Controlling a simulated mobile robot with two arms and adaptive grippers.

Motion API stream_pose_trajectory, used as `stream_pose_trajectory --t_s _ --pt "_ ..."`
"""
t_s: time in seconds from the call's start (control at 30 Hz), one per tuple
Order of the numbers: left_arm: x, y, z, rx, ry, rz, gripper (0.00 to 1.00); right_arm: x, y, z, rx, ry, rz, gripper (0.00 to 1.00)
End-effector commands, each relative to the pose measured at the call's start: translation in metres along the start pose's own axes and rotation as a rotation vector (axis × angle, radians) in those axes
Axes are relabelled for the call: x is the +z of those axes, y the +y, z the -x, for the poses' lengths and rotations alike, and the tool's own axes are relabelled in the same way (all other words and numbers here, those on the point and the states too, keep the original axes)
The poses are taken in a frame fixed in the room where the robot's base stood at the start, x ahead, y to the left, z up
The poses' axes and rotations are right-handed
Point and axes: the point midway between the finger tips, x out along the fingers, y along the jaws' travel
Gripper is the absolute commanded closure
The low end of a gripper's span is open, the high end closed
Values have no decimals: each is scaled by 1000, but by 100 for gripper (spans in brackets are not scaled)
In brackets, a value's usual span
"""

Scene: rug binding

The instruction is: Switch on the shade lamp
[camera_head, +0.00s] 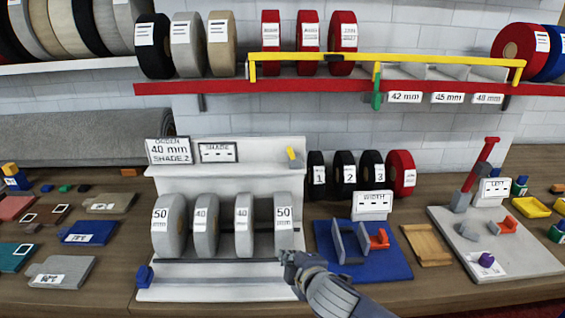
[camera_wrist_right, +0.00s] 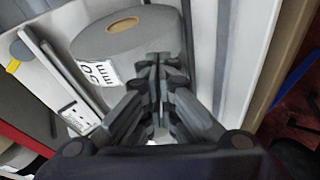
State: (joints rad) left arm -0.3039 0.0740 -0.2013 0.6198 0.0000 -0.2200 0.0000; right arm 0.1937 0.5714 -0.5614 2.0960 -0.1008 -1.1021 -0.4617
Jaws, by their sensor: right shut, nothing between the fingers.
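A white stand (camera_head: 170,188) carries a small sign marked SHADE (camera_head: 218,152), whose display shows only dashes. I cannot make out any light. Several grey rolls labelled 40 or 50 stand in the lower bay, the rightmost (camera_head: 284,222) marked 50. My right gripper (camera_head: 289,258) is shut and empty, low in front of that roll. It also shows in the wrist view (camera_wrist_right: 158,65), its fingers together over the roll. My left gripper is not seen.
An order sign (camera_head: 168,151) reads 40 mm, shade 2. A blue board (camera_head: 385,265) with a WIDTH sign (camera_head: 371,205) lies right of the stand. Numbered rolls (camera_head: 345,172) stand behind it. A red shelf (camera_head: 400,87) with a yellow rail (camera_head: 420,58) hangs above.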

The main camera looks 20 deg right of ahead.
Motion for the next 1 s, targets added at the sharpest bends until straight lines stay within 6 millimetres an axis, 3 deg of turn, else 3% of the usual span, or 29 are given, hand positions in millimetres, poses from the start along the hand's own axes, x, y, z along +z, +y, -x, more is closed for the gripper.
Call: stream_pose_trajectory --t_s 0.03,0.2,0.5,0.7,1.0 --pt "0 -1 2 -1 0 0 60 -4 26 -2 49 12 77 100" --pt "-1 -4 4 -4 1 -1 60 -12 85 -4 173 31 298 100" --pt "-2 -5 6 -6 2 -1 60 -11 169 -4 339 4 609 100" --pt "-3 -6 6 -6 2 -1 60 -8 193 -3 384 -14 702 100" --pt "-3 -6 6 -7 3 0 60 -8 195 -2 389 -16 712 100"
